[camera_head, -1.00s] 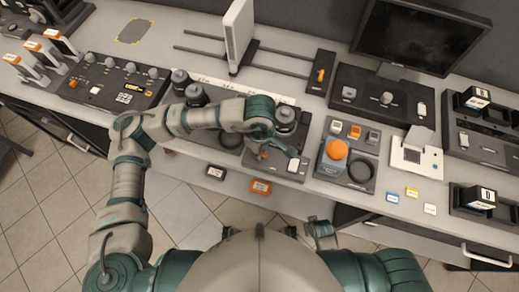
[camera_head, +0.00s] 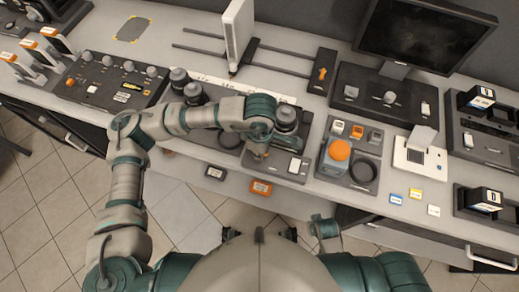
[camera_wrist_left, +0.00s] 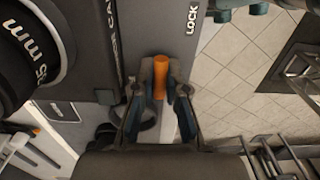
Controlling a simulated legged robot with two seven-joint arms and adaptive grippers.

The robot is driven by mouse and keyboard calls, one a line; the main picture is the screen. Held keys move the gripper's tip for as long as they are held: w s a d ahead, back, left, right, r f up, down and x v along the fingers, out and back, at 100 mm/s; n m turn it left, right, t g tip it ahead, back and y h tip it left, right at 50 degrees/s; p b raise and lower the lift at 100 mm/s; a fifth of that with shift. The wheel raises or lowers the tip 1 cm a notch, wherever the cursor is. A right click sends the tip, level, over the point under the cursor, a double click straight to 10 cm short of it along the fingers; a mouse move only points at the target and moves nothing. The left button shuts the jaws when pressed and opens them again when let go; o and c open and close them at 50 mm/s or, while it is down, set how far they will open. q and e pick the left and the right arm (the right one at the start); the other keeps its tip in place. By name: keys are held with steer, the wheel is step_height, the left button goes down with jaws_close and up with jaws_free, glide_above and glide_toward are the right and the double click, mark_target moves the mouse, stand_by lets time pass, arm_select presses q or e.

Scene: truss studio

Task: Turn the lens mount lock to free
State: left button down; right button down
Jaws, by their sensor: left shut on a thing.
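The lens mount (camera_head: 292,170) is a dark plate near the table's front edge, with a black lens (camera_head: 287,119) behind my left gripper. The lock is an orange lever (camera_wrist_left: 160,78), upright between the fingertips in the left wrist view. The word LOCK is printed on the dark plate (camera_wrist_left: 148,28) to its upper right; a lens (camera_wrist_left: 28,50) marked in mm is at the left. My left gripper (camera_head: 258,155) is shut on the orange lever, and its fingers (camera_wrist_left: 160,92) hide the lever's sides. My right gripper (camera_head: 326,230) shows small at the lower middle, away from the table; its jaws are unclear.
Two more black lenses (camera_head: 194,95) stand left of my left wrist. A station with an orange dome (camera_head: 339,150) and a black ring is close at the right. A white upright panel (camera_head: 238,35) and a monitor (camera_head: 418,35) stand behind. Small tags lie along the front edge.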

arm_select(q)
steer(key=c, duration=1.2)
jaws_free()
steer(key=shift+d, duration=0.15)
step_height(320, 180, up, 12)
steer(key=shift+f, duration=0.1)
